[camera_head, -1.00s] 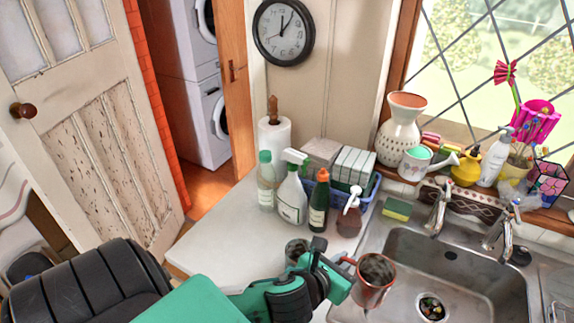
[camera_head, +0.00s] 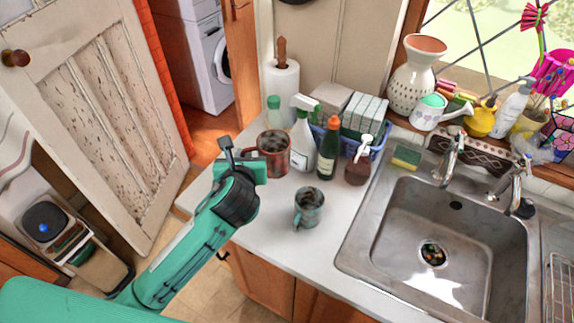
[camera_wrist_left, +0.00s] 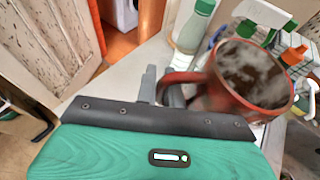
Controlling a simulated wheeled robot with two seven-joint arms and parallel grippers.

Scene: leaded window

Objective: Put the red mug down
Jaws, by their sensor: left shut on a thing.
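The red mug (camera_head: 273,152) is at the left end of the white counter (camera_head: 262,205), in front of the spray bottles. It looks upright, with a dark, worn inside. My left gripper (camera_head: 246,160) is shut on its handle, on the mug's left side. The mug also shows large in the left wrist view (camera_wrist_left: 250,78), with the gripper fingers (camera_wrist_left: 160,90) at its handle. I cannot tell whether its base touches the counter. My right gripper is not in view.
A grey-green mug (camera_head: 309,207) stands on the counter nearer the front edge. Bottles (camera_head: 327,150) and a blue basket (camera_head: 375,145) stand behind. The metal sink (camera_head: 400,220) is to the right.

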